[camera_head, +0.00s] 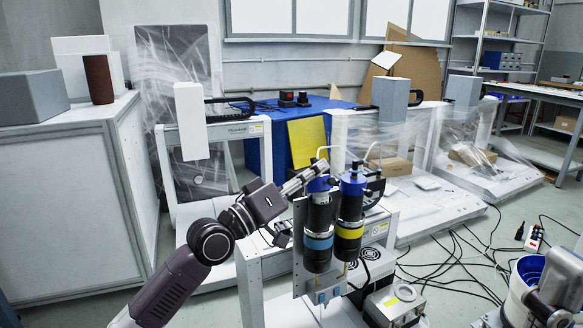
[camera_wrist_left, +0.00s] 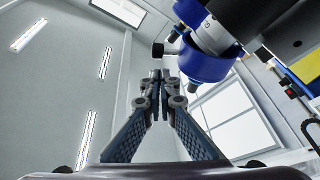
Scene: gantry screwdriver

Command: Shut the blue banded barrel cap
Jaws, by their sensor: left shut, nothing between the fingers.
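The blue-banded barrel (camera_head: 319,242) is a black upright cylinder in a bracket, with a blue cap (camera_head: 318,184) at its top. The yellow-banded barrel (camera_head: 349,232) stands just right of it, with its own blue cap (camera_head: 352,184). My left gripper (camera_head: 316,171) is shut and empty, close to the top of the blue-banded barrel; I cannot tell whether it touches the cap. In the left wrist view the shut fingers (camera_wrist_left: 158,78) point up, with blue cap parts (camera_wrist_left: 206,66) close to their right. How far the cap is open is unclear.
The barrels' metal bracket plate (camera_head: 304,279) stands on a light frame. A small metal box (camera_head: 396,305) sits to its right. Tubes rise behind the barrels. A grey cabinet (camera_head: 70,205) is at left, and cables (camera_head: 450,265) lie on the floor at right.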

